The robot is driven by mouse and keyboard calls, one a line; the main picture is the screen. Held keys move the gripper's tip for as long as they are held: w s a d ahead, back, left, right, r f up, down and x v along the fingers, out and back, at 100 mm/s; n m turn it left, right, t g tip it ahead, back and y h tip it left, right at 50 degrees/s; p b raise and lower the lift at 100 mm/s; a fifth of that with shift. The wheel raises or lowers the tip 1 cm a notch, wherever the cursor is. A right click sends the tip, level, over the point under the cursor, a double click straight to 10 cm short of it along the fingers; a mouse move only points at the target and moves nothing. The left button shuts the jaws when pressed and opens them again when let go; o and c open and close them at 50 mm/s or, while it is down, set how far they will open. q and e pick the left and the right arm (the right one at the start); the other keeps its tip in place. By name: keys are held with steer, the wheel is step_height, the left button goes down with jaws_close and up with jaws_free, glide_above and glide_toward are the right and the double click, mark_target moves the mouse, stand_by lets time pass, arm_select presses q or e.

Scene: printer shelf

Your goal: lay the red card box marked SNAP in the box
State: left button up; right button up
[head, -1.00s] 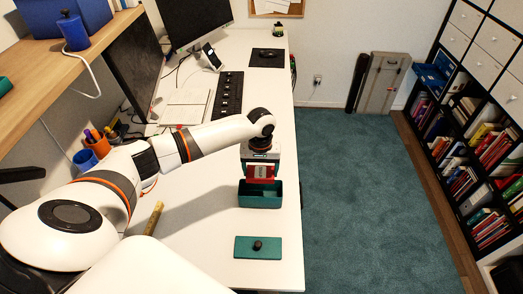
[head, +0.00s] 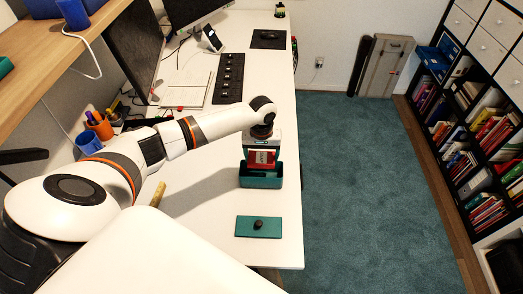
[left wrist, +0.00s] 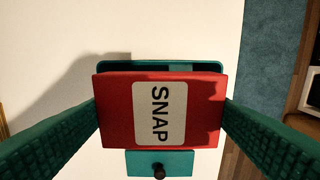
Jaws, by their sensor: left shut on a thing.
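The red card box marked SNAP (left wrist: 112,110) is between the two fingers of my left gripper (left wrist: 160,118), which is shut on its sides. In the head view the red card box (head: 261,159) hangs below my left gripper (head: 262,150), right over the open teal box (head: 260,181). Whether its lower edge is inside the rim I cannot tell. In the left wrist view the teal box's rim (left wrist: 115,64) shows behind the card box, which hides most of it. The teal lid (head: 258,227) with a dark knob lies on the desk nearer me. My right gripper is not in view.
The white desk (head: 205,230) is clear around the teal box, and its right edge is close by. A keyboard (head: 229,79), an open notebook (head: 187,85) and a phone on a stand (head: 212,38) lie farther back. A blue cup (head: 88,142) and an orange pen holder (head: 101,127) stand at the left.

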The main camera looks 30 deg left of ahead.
arm_select(q)
step_height(320, 180, down, 3)
steer(key=shift+r+b, duration=0.1)
steer(key=shift+b, duration=0.4)
steer(key=shift+f, duration=0.8)
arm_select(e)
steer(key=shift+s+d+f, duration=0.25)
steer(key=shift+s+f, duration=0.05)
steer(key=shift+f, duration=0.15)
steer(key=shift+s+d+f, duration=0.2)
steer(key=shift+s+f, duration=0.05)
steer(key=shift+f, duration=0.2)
arm_select(q)
steer(key=o, duration=1)
steer(key=shift+c, duration=0.2)
steer(key=shift+r+p, duration=0.85)
steer(key=shift+r, duration=0.15)
step_height(320, 180, up, 6)
steer(key=p, duration=0.7)
steer(key=shift+r, duration=0.1)
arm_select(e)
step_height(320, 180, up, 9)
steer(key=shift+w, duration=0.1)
